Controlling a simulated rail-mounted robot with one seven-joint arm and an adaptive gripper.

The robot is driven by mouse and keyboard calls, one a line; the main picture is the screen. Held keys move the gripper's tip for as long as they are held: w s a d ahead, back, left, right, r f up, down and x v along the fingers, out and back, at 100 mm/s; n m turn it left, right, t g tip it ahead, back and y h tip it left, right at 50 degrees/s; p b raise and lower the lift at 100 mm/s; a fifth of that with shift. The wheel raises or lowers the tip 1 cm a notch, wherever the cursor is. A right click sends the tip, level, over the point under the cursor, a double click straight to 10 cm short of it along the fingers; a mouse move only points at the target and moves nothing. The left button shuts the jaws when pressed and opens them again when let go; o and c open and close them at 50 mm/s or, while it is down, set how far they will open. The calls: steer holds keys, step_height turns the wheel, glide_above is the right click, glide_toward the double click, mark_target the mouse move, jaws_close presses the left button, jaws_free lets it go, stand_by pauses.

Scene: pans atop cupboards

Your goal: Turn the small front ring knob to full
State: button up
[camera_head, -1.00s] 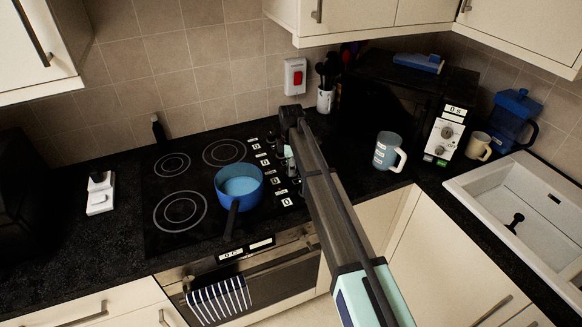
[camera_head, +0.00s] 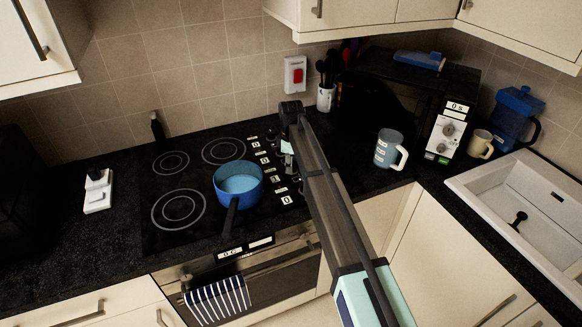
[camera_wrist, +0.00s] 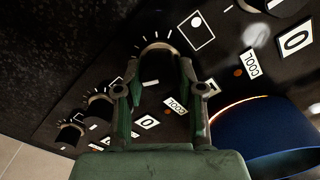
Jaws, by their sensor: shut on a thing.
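The black hob (camera_head: 160,228) has a column of knobs with white label plates along its right side. My gripper (camera_wrist: 160,62) is shut on a dark knob (camera_wrist: 155,47) in that column, a finger on each side. I cannot tell from the labels which ring this knob serves. A label near it reads 0 (camera_wrist: 147,122) and another reads COOL; a plate right of the fingers is partly hidden. In the head view my arm covers the held knob. A blue pan (camera_head: 238,196) stands on the hob's front right, also in the wrist view (camera_wrist: 262,135), with a bright orange-edged arc beside it.
Other knobs (camera_wrist: 99,104) stand close on both sides of my gripper. The pan handle points forward. A striped towel (camera_head: 217,299) hangs on the oven.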

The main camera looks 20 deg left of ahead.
steer(key=m+b, duration=0.1)
steer(key=m, duration=0.5)
steer(key=shift+w+f+m+b, duration=0.1)
steer(key=shift+m+b, duration=0.2)
steer(key=shift+b, duration=0.1)
steer(key=m+b, duration=0.1)
steer(key=m, duration=0.5)
steer(key=shift+w+d, duration=0.1)
steer(key=shift+d, duration=0.05)
steer(key=m+b, duration=0.1)
steer(key=m, duration=0.5)
steer(key=shift+d+m, duration=0.15)
steer(key=shift+m, duration=0.15)
steer(key=m, duration=0.5)
steer(key=shift+d+m+b, duration=0.1)
steer(key=shift+m+b, duration=0.2)
steer(key=shift+m, duration=0.1)
steer(key=o, duration=1.1)
steer(key=shift+o, duration=0.2)
